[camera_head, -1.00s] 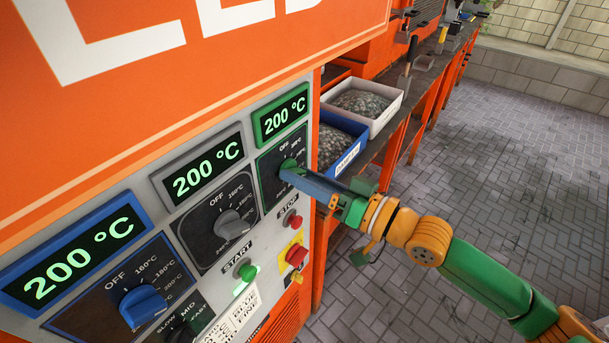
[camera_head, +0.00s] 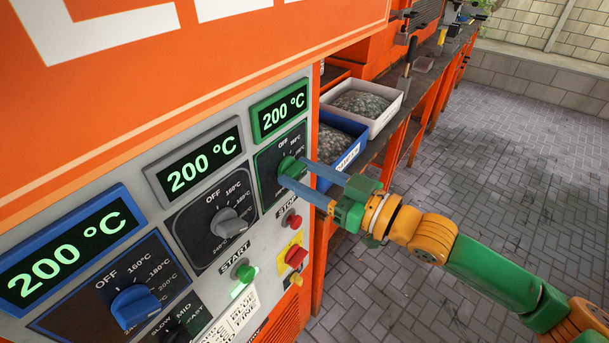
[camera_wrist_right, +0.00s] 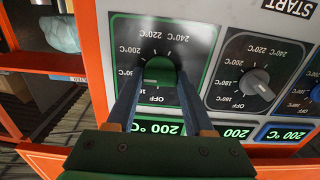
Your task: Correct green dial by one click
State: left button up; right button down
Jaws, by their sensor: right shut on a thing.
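The green dial (camera_head: 290,167) sits on a dark panel with a green border, below a green-framed display (camera_head: 280,111) reading 200 °C. My right gripper (camera_head: 292,171) is shut on the green dial, with one blue-grey finger on each side of it. In the right wrist view, the green dial (camera_wrist_right: 160,73) shows between the two fingertips (camera_wrist_right: 159,78), with temperature marks around it. The fingers partly cover the marks. My left gripper is not in view.
A grey-black dial (camera_head: 229,223) and a blue dial (camera_head: 135,306) sit to the left, their displays also reading 200 °C. A red stop button (camera_head: 293,221) and a red knob on yellow (camera_head: 296,257) lie below. Granule bins (camera_head: 365,106) stand on a bench at right.

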jog(key=shift+r+n, duration=0.1)
jog(key=shift+n, duration=0.6)
jog(key=c, duration=0.6)
grip_release()
jog(key=o, duration=0.3)
jog(key=shift+a, duration=0.1)
jog(key=b+v, duration=0.2)
jog(key=v, duration=0.5)
